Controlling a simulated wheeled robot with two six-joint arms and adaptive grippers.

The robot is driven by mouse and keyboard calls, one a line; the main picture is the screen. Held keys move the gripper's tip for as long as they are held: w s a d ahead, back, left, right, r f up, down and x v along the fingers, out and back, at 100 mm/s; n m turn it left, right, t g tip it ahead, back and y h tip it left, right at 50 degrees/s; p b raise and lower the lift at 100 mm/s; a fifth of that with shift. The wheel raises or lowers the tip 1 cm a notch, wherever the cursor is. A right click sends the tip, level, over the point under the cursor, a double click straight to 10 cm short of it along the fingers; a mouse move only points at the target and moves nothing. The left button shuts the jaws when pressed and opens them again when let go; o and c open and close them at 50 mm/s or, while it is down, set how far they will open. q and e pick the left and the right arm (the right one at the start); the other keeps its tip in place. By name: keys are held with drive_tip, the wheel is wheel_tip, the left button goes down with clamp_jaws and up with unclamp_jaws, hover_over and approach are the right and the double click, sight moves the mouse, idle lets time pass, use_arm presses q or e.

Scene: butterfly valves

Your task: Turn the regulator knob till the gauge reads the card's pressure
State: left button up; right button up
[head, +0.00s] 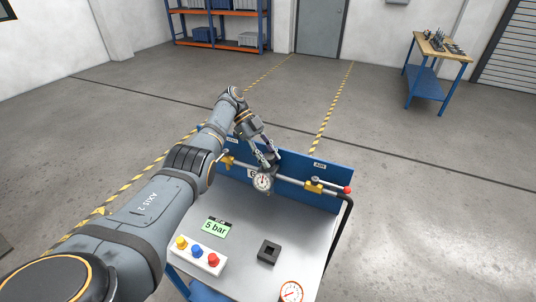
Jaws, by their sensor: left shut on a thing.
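My left gripper (268,162) is shut at the regulator on the pipe, just above the gauge. The regulator knob is mostly hidden between its fingers. The round white gauge (262,182) hangs below the gripper and faces me; its needle looks close to upright, but the scale is too small to read. The green card (215,228) lies on the bench at the left and reads "5 bar". My right gripper is not in view.
The pipe runs along a blue back panel (325,180), with a yellow valve (313,186) and a red end (347,190). On the bench (240,256) are a button box (200,258), a black square block (269,251) and another dial (291,292) at the front edge.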

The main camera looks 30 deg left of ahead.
use_arm(q)
drive_tip(key=shift+d, duration=0.1)
idle(0.5)
drive_tip(key=o, duration=0.9)
drive_tip(key=shift+f, duration=0.1)
